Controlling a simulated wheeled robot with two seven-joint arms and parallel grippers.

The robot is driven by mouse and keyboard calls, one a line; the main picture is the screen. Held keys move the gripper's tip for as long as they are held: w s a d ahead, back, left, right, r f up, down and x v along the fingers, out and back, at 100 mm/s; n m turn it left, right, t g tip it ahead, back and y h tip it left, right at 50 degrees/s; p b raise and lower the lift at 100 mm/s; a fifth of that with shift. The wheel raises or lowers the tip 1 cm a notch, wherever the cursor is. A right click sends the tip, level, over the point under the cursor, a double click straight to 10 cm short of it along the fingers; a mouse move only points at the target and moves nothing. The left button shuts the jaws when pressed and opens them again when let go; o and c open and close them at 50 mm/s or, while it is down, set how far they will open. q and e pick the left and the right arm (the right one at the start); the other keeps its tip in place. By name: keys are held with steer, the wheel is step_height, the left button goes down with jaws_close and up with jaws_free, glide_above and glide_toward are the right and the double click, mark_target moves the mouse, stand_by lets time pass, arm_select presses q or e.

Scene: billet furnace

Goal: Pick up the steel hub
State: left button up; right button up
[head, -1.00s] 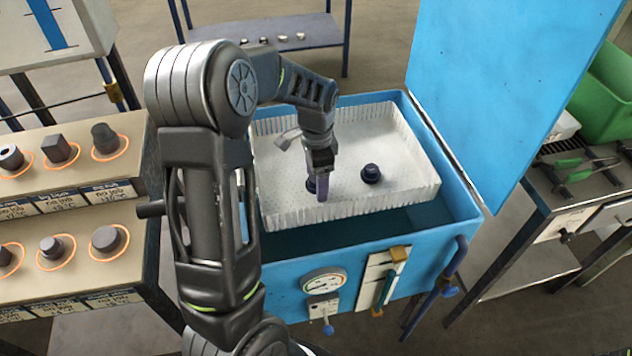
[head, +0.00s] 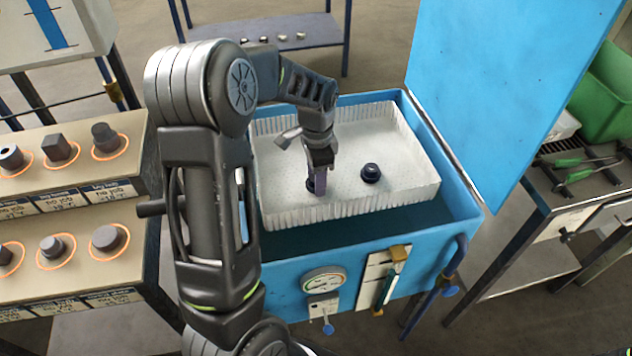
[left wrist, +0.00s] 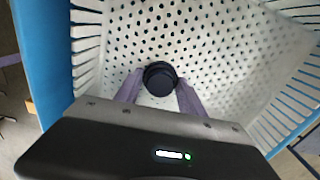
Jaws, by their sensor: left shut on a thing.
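Two dark hubs are in the white perforated basket (head: 290,213) inside the blue tank. One hub (head: 371,173) stands free on the basket floor, right of my gripper. The other hub (head: 310,185) is mostly hidden behind my left gripper (head: 318,188) in the head view. In the left wrist view this dark round hub (left wrist: 160,79) sits between the two purple fingers (left wrist: 160,92). My left gripper points down and is shut on it. Whether the hub touches the basket floor is hard to tell. My right gripper is not in view.
The blue tank (head: 300,262) has its lid (head: 500,80) standing open on the right. Stepped shelves (head: 75,225) with several dark parts in orange rings stand on the left. A bench with green-handled tongs (head: 575,168) is at right.

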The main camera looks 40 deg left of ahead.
arm_select(q)
jaws_close()
stand_by(0.5)
step_height(320, 180, up, 10)
steer(key=shift+r, duration=0.1)
stand_by(0.4)
stand_by(0.5)
